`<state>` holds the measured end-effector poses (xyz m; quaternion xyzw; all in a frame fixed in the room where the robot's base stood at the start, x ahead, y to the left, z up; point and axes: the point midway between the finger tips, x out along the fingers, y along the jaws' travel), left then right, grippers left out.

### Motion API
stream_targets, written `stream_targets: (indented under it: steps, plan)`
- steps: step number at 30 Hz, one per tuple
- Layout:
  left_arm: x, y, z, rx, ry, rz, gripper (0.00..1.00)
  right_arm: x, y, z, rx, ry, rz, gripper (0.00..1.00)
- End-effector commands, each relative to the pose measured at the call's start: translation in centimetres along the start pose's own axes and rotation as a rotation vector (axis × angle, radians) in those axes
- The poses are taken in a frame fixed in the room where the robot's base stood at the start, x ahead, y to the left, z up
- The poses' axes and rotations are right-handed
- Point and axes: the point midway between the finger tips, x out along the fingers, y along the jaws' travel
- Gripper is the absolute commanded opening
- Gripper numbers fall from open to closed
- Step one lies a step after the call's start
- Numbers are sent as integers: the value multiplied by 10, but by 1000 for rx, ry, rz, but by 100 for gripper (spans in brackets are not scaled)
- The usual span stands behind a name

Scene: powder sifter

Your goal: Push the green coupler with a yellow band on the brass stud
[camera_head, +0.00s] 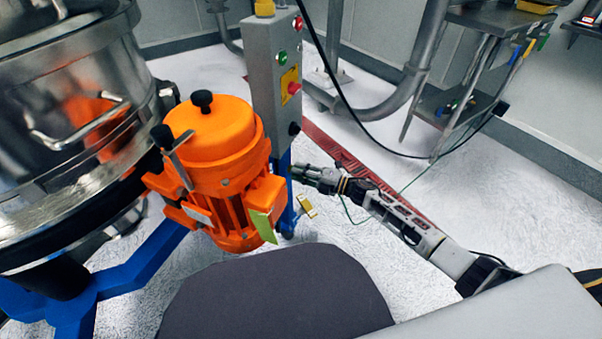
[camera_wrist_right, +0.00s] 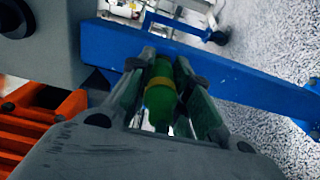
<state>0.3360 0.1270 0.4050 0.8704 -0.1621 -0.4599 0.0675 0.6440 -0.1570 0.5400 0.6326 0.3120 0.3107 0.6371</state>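In the right wrist view the green coupler (camera_wrist_right: 160,105) with its yellow band (camera_wrist_right: 161,83) sits lengthwise between the two fingers of my right gripper (camera_wrist_right: 163,70). The fingers are closed in on both sides of it. In the head view my right gripper (camera_head: 305,175) reaches in from the right, close to the base of the grey control post. The coupler is too small to make out there. I cannot make out the brass stud in either view. My left gripper is not in view.
A blue beam (camera_wrist_right: 235,75) crosses just ahead of my right fingers. The orange motor (camera_head: 225,165), control post (camera_head: 272,85) and steel sifter (camera_head: 60,100) stand to the left. A small yellow piece (camera_head: 306,207) shows below the gripper. The floor (camera_head: 480,215) to the right is clear.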

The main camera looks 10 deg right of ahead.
Motion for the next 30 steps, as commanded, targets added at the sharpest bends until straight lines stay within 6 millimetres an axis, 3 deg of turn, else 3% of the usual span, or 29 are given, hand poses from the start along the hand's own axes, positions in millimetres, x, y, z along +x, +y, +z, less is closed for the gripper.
stream_targets:
  steps: [1,6,20,30]
  plan:
    - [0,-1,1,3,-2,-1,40,0,0,0,0,0,0,26]
    - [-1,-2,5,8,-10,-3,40,0,0,0,0,0,0,45]
    - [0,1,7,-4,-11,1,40,-4,-1,0,1,-1,-1,45]
    - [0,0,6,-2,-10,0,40,-32,-1,0,0,0,-2,45]
